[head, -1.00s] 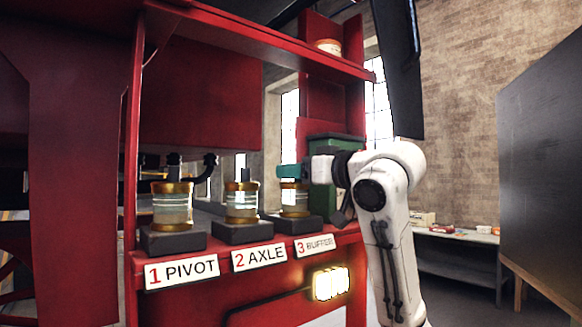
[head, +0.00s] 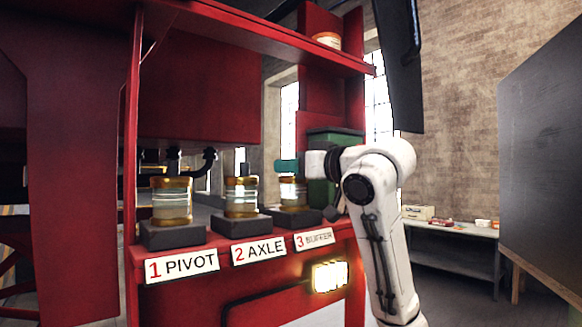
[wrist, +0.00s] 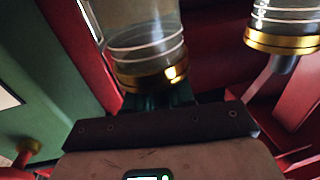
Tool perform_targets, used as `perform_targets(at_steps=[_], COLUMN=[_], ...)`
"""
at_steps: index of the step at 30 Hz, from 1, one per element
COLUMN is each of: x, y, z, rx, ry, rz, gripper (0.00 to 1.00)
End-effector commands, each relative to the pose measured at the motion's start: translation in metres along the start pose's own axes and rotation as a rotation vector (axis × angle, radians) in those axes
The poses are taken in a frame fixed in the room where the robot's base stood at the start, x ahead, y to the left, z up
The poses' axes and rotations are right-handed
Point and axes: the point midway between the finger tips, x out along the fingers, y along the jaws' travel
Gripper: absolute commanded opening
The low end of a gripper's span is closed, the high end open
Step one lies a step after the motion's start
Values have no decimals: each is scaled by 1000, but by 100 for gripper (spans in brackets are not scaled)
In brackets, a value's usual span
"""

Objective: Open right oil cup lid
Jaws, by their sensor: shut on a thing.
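The right oil cup (head: 293,193), a glass cup with brass bands, stands on a dark block behind the "3 BUFFER" plate in the head view. My gripper (head: 287,166), with teal fingers, is at its top from the right, shut on the lid's knob, which the fingers hide. In the wrist view the glass of this cup (wrist: 142,25) appears upside down, with its brass lid (wrist: 152,77) right against my gripper (wrist: 172,98). I cannot tell whether the lid is lifted off the glass.
The pivot cup (head: 171,203) and axle cup (head: 241,198) stand to the left on the same red ledge, each with a dark knob on top. A red shelf (head: 260,40) runs above. A green box (head: 335,150) is behind my gripper. A dark board (head: 545,160) stands at right.

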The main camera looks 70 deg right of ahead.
Motion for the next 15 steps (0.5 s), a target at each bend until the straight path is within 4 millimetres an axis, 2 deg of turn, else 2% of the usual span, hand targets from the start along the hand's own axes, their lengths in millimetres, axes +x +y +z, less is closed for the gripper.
perform_targets(at_steps=[8, 15], x=[0, 4], y=[0, 0], z=[-3, -10], rx=[3, 21], ry=[-23, -138], rz=[1, 0], gripper=[0, 0])
